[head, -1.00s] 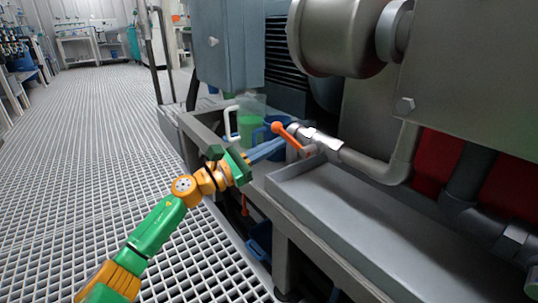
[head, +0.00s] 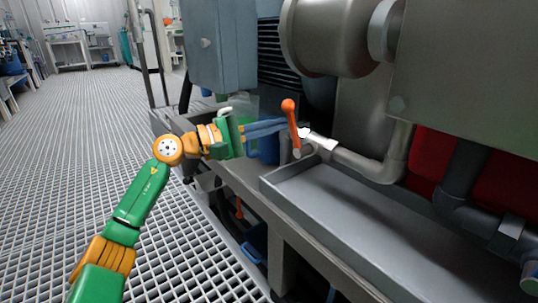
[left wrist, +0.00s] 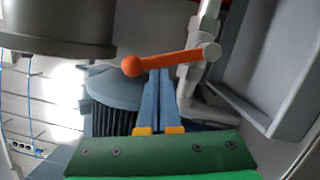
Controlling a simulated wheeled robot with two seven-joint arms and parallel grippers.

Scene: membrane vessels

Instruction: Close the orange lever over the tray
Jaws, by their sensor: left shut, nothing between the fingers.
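The orange lever (head: 292,125) has a round ball end and sits on a pipe valve at the back left of the grey tray (head: 390,222). In the head view it stands nearly upright, ball at the top, tilted slightly left. My left gripper (head: 284,125) reaches in from the left, its long blue fingers shut and empty. Their tips are at the lever's left side, seemingly touching its arm. My right gripper is not in view.
A metal pipe (head: 365,165) runs right from the valve behind the tray, under a large steel cylinder (head: 325,40). A grey cabinet (head: 222,45) hangs above my left gripper. A green container (head: 243,106) stands behind it. The grated floor at left is clear.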

